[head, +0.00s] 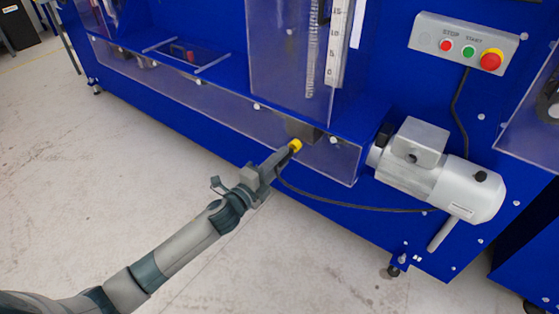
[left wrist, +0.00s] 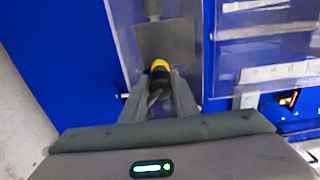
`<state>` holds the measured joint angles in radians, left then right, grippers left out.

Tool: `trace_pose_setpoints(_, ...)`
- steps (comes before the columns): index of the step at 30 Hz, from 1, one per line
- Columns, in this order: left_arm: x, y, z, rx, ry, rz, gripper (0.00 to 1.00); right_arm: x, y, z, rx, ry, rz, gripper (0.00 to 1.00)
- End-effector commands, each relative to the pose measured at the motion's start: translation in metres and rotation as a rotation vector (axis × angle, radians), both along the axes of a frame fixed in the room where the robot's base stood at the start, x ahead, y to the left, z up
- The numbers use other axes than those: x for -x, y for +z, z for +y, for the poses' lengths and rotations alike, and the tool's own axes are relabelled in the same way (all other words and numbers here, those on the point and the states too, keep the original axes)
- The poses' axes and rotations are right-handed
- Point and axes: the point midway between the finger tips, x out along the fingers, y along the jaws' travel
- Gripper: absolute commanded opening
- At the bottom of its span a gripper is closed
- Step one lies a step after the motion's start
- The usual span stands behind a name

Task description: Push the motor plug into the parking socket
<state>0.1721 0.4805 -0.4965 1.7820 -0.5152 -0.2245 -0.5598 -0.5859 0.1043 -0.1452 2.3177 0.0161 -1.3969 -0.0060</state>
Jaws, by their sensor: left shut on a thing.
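My left gripper (head: 284,156) reaches the front of the blue machine and is shut on the motor plug. In the left wrist view the dark plug body (left wrist: 160,77) sits between the fingers (left wrist: 159,88), with a yellow round part (left wrist: 160,65) at its far end. The yellow part (head: 296,145) also shows at the fingertips in the head view. A grey block (head: 302,130) lies just beyond it, under the blue ledge. The parking socket is not clearly distinguishable, and I cannot tell whether the plug touches it. My right gripper is not in view.
A black cable (head: 350,207) runs from near the gripper to the grey motor (head: 435,172). A clear panel (head: 220,103) covers the machine's lower front. A control box (head: 463,46) is at upper right. The floor (head: 90,160) at left is clear.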

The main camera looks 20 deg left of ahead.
Motion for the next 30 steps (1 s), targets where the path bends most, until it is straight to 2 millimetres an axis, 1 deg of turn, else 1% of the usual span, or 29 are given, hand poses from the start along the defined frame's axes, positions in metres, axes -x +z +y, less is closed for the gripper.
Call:
trace_pose_setpoints(10, -0.0042, 0.0006, -0.0015, 0.0, 0.0, 0.0, 0.0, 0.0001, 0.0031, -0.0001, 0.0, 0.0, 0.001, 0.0)
trace_pose_setpoints(30, -0.0061, 0.0006, -0.0023, 0.0, 0.0, -0.001, 0.0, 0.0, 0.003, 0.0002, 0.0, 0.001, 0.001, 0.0)
